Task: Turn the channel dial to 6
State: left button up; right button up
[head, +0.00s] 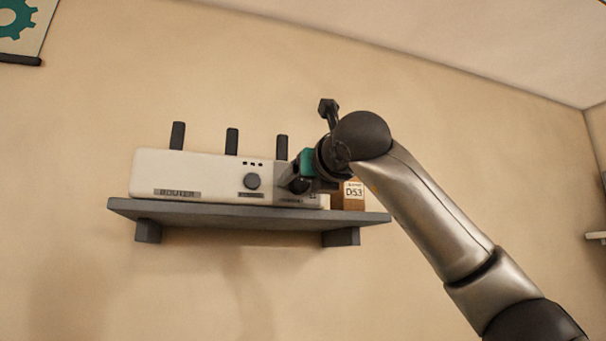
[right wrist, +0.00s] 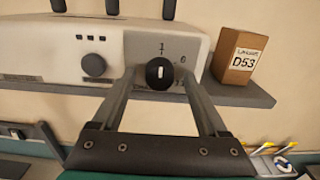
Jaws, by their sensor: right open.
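The white router (head: 215,173) stands on a wall shelf. In the right wrist view its channel dial (right wrist: 160,73) is a black round knob with a short white mark that looks upright, toward the printed 1 above it. A printed 6 (right wrist: 182,59) is at the dial's upper right. My right gripper (right wrist: 158,80) is open, its two fingers on either side of the dial; I cannot tell whether they touch it. In the head view my right gripper (head: 294,178) covers the dial at the router's right end. My left gripper is not in view.
A second dark knob (right wrist: 94,65) sits left on the router's front, below small dark lights. A brown box marked D53 (right wrist: 239,57) stands right of the router on the grey shelf (head: 240,211). Three dark antennas (head: 232,141) rise behind the router. Air below the shelf is free.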

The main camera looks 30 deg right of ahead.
jog(key=shift+w+d, duration=0.1)
jog(key=shift+w, duration=0.25)
jog(key=shift+c, duration=0.3)
grip_shut()
